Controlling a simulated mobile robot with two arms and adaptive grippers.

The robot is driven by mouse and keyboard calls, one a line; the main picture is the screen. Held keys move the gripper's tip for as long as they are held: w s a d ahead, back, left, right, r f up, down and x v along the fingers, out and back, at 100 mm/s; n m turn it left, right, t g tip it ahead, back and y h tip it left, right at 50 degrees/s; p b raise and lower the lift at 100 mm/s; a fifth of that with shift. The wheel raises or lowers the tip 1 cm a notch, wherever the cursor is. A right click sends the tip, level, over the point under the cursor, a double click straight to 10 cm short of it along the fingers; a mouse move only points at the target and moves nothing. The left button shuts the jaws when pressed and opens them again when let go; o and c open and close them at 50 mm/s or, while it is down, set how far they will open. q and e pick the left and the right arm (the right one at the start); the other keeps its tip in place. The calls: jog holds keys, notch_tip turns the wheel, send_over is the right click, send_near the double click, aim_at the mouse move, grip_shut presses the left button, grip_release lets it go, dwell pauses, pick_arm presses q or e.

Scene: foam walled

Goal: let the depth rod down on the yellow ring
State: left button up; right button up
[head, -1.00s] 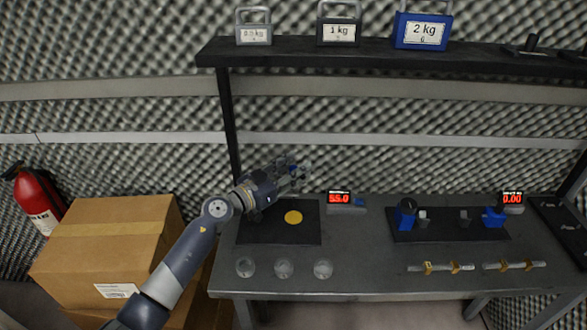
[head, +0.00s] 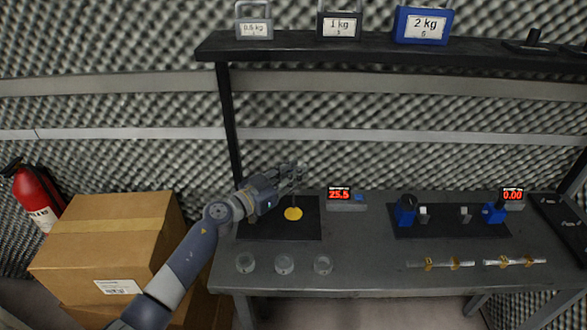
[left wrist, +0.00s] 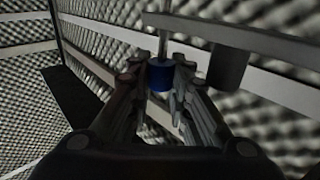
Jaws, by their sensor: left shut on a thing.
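The yellow ring (head: 293,214) lies on a dark mat (head: 262,230) at the left of the bench and looks like a flat disc from here. My left gripper (head: 295,177) is above it, with its arm coming in from the left. In the left wrist view the gripper is shut on the blue grip of the depth rod (left wrist: 161,77), and a thin rod runs up from it. In the head view the fingers mostly hide the grip, and I cannot tell whether the tip touches the ring. A small display (head: 340,194) reads 25.5. My right gripper is not in view.
Three clear round dishes (head: 284,264) stand along the front edge. A second dark mat with blue fixtures (head: 406,215) and a display (head: 512,194) reading 0.00 is to the right. Metal bars (head: 440,264) lie in front of it. A shelf (head: 300,48) with weights runs above.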

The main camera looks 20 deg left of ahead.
pick_arm(q)
jog(key=o, duration=0.8)
jog(key=v, duration=1.2)
jog(key=shift+r, duration=0.1)
